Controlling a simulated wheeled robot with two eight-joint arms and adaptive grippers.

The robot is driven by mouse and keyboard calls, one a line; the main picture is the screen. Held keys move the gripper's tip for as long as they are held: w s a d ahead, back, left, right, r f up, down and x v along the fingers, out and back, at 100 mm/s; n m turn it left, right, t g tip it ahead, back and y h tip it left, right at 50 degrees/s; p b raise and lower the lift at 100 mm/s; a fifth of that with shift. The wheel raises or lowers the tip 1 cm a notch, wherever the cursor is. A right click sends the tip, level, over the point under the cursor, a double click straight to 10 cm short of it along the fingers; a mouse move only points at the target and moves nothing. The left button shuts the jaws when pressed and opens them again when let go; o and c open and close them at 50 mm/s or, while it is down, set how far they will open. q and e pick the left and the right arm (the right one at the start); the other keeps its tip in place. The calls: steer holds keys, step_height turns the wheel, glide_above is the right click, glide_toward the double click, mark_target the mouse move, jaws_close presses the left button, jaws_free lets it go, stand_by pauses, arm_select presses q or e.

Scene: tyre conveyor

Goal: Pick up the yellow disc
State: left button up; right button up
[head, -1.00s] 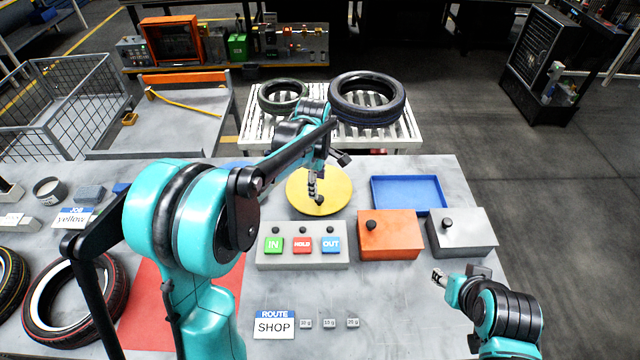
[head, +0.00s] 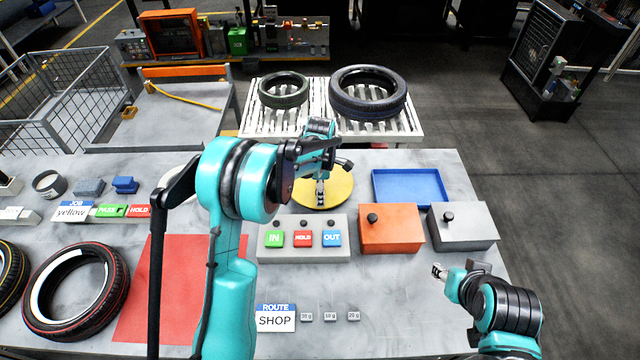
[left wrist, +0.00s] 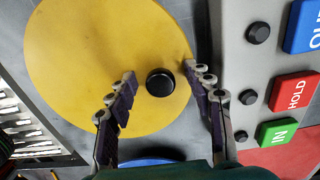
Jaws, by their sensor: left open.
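The yellow disc (head: 335,194) lies flat on the grey table behind the button box, partly hidden by my left arm in the head view. In the left wrist view the yellow disc (left wrist: 80,60) fills much of the left half, with a black knob (left wrist: 160,82) on it. My left gripper (head: 320,203) is over the disc. In the left wrist view my left gripper (left wrist: 158,80) is open, its fingers on either side of the knob and not visibly touching it. My right gripper (head: 438,271) is apart from the disc, near the table's right side; its jaw opening is too small to judge.
The button box (head: 303,250) with IN, HOLD and OUT buttons stands just in front of the disc. An orange box (head: 390,237), a grey box (head: 465,237) and a blue tray (head: 410,172) are to its right. Tyres lie on the roller conveyor (head: 318,122) behind.

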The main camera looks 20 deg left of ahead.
arm_select(q)
jaws_close()
steer(key=shift+r, duration=0.1)
